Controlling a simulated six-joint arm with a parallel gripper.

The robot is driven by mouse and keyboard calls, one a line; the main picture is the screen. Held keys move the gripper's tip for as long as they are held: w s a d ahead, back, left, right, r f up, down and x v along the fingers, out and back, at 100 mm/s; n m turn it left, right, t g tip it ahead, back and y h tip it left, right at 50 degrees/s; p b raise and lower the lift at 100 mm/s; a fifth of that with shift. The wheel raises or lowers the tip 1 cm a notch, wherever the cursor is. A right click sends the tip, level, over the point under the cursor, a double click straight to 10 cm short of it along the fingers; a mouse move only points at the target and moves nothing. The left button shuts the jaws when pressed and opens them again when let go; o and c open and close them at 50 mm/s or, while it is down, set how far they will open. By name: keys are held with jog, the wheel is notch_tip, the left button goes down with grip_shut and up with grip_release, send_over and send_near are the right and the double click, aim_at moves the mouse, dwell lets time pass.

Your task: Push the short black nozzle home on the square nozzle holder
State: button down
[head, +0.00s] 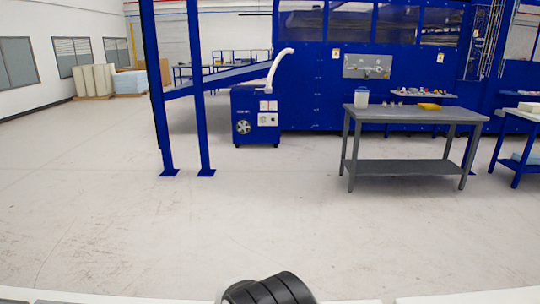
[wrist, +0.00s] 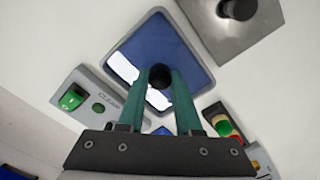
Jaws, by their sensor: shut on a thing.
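In the wrist view my gripper (wrist: 160,74) has two teal fingers, closed around a round black piece at their tips. This piece looks like the short black nozzle (wrist: 160,79); the fingers hide its sides. A square grey metal plate, seemingly the square nozzle holder (wrist: 225,44), is at the upper right, apart from the gripper. A dark round part (wrist: 238,8) stands out from that plate and is cut by the top edge. The head view does not show the gripper's fingers.
Behind the fingers, the wrist view shows a blue panel in a grey frame (wrist: 116,63), a box with a green knob (wrist: 72,98), and red, yellow and green buttons (wrist: 226,127). The head view shows a grey table (head: 415,113), a blue machine (head: 310,80) and open floor.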

jog(key=shift+r, duration=1.85)
jog(key=w+a+r+n, duration=0.4)
jog(key=w+a+n, duration=0.55)
jog(key=a, duration=0.35)
jog(key=shift+m, duration=0.25)
jog(key=shift+w+d+f, duration=0.15)
jog(key=shift+f, duration=1.5)
jog(key=shift+w+d+f, duration=0.1)
jog(key=shift+f, duration=1.5)
jog(key=shift+f, duration=1)
jog(key=c, duration=0.5)
grip_release()
jog(key=shift+r, duration=0.1)
